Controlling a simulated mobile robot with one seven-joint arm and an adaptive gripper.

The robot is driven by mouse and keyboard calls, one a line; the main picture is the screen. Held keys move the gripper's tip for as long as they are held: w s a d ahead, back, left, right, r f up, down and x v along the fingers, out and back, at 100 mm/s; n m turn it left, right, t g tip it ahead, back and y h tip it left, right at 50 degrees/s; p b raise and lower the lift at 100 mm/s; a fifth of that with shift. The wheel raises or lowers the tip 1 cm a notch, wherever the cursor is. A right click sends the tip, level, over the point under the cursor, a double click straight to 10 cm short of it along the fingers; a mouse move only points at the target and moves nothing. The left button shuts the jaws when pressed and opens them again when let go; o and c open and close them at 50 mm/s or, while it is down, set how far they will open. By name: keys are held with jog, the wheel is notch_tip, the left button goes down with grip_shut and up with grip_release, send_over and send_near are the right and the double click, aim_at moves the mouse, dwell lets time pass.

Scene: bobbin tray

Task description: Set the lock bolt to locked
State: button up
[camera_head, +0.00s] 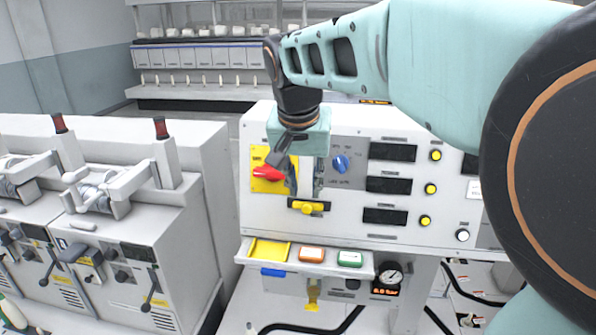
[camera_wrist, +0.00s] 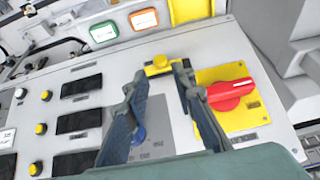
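The lock bolt (camera_head: 308,207) is a yellow piece with a knob on a dark mount, low on the white control panel, below the red rotary switch and the blue knob. In the wrist view its yellow knob (camera_wrist: 160,64) shows just beyond and between my fingertips. Its base is partly hidden by the fingers, and I cannot tell whether it is locked. My gripper (camera_head: 305,188) is in front of the panel, just above the bolt in the head view. Its two fingers (camera_wrist: 157,77) are apart with nothing between them. I cannot tell whether a fingertip touches the bolt.
The red rotary switch (camera_head: 268,173) on a yellow plate is close beside my gripper; the blue knob (camera_head: 340,163) is on its other side. Below are a yellow tray (camera_head: 269,250), an orange button (camera_head: 312,254) and a green button (camera_head: 350,258). Winding machines (camera_head: 130,240) stand at left.

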aim_at(307, 207)
jog(key=x, duration=0.7)
jog(key=shift+w+f+p, duration=0.1)
jog(key=shift+w+p, duration=0.05)
jog(key=shift+p, duration=0.15)
grip_shut()
